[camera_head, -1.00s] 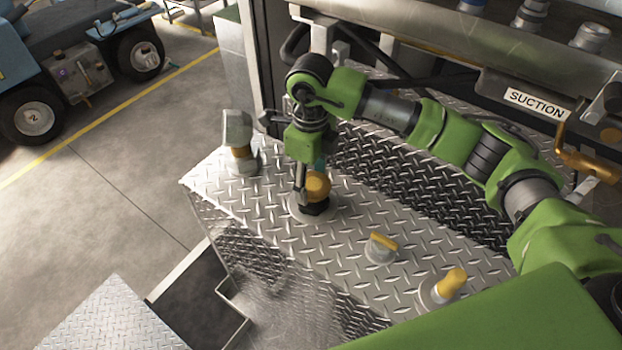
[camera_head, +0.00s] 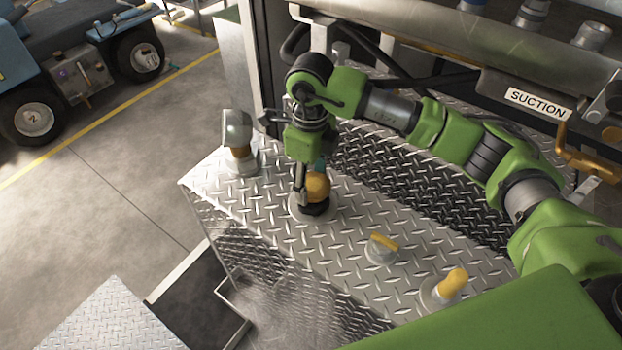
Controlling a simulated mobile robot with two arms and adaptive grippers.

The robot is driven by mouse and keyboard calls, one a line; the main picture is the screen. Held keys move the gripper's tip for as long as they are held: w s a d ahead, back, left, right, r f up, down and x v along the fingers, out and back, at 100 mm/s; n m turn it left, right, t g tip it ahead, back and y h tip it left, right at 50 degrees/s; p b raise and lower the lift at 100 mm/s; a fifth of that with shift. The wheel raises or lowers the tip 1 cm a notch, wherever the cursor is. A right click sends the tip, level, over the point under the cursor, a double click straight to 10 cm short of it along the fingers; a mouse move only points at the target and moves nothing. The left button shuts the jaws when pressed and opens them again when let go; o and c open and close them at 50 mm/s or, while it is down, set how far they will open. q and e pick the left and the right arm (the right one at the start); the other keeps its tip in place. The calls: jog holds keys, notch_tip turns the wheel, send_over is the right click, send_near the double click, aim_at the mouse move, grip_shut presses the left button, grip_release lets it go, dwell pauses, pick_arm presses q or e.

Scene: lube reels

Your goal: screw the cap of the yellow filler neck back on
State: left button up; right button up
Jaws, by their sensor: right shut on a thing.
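My right gripper (camera_head: 309,203) points down at a fitting on the tread-plate deck, at the end of my green arm. It is shut at the fitting's top. A rounded orange-yellow part (camera_head: 318,184) shows beside its finger, with black just below it. The fitting's pale round base (camera_head: 298,208) sits on the deck. The gripper hides much of the fitting, so I cannot tell where cap and neck meet or how the cap is seated. My left gripper is not in view.
Two yellow-topped fittings (camera_head: 382,247) (camera_head: 452,283) stand to the right on the deck (camera_head: 340,255). A pipe marked SUCTION (camera_head: 538,102) runs behind. The deck's front left edge drops away.

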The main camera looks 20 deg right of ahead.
jog(key=shift+f+b, duration=0.6)
dwell(0.5)
jog(key=m, duration=0.5)
jog(key=shift+w+d, duration=0.1)
jog(key=m, duration=0.5)
jog(key=shift+d+p, duration=0.1)
jog(key=shift+p, duration=0.3)
